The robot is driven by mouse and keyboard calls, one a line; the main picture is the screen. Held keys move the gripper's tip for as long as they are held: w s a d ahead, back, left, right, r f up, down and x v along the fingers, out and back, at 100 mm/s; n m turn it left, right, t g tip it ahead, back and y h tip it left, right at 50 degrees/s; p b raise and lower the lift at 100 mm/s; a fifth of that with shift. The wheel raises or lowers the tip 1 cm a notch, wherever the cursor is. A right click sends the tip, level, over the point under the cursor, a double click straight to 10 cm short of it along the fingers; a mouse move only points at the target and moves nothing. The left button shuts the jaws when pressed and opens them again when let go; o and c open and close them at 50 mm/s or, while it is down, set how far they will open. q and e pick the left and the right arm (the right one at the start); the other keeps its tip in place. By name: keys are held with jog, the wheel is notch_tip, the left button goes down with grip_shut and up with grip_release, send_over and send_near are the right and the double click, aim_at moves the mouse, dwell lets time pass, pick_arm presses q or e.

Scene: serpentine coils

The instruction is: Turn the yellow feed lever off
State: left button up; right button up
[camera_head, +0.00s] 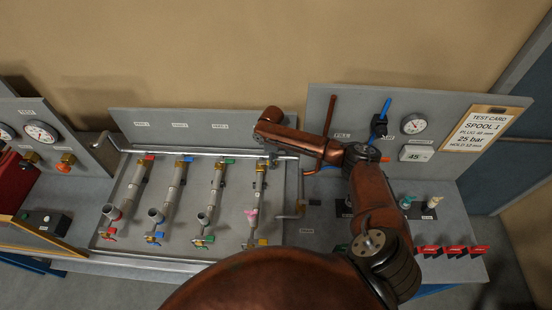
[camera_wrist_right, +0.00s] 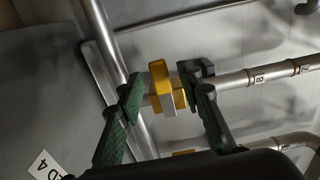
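The yellow feed lever (camera_wrist_right: 163,86) sits on a grey pipe in the right wrist view, between the two fingers of my right gripper (camera_wrist_right: 162,90). The fingers stand apart on either side of it. The right finger is close to the yellow part; I cannot tell if it touches. A gap shows at the left finger. In the head view my right arm reaches over the top end of the fourth pipe (camera_head: 259,182), and the wrist largely hides the lever there. My left gripper is not in view.
Three other pipes stand to the left, with red (camera_head: 149,157), blue (camera_head: 186,159) and green (camera_head: 228,161) upper handles. A yellow lower handle (camera_head: 262,242) is on the fourth pipe.

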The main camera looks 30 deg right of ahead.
notch_tip(320, 180, up, 12)
dwell(0.5)
dwell(0.3)
